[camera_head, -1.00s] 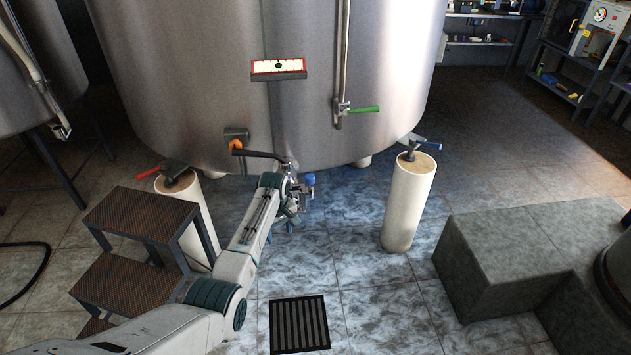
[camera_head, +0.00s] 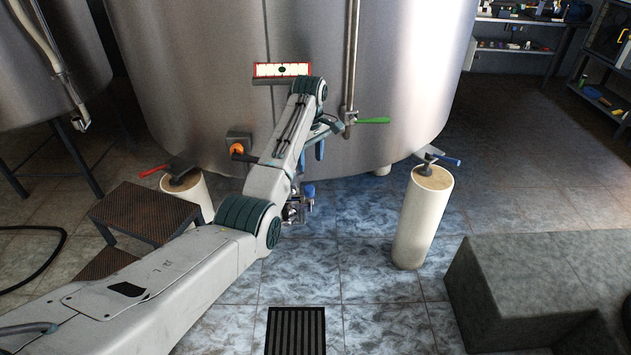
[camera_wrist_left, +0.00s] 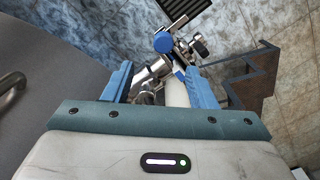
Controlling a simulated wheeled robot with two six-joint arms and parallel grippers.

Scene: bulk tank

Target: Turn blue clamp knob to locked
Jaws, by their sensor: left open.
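The blue clamp knob (camera_head: 308,190) is on a metal fitting (camera_head: 293,210) low in front of the big steel tank, partly hidden by my left arm. In the left wrist view the round blue knob (camera_wrist_left: 163,42) lies just beyond the fingertips, with metal fitting parts (camera_wrist_left: 150,78) showing between the fingers. My left gripper (camera_head: 311,154) points down above the knob, close to the tank wall. It also shows in the left wrist view (camera_wrist_left: 157,68), with its two blue fingers apart and nothing clasped. My right gripper is not in view.
Two pale posts stand under the tank, the left with a red handle (camera_head: 154,171), the right with a blue handle (camera_head: 444,158). A green valve handle (camera_head: 373,121) juts from the tank pipe. Brown steps (camera_head: 145,212) stand left, a grey block (camera_head: 530,285) right. A floor drain (camera_head: 296,330) lies in front.

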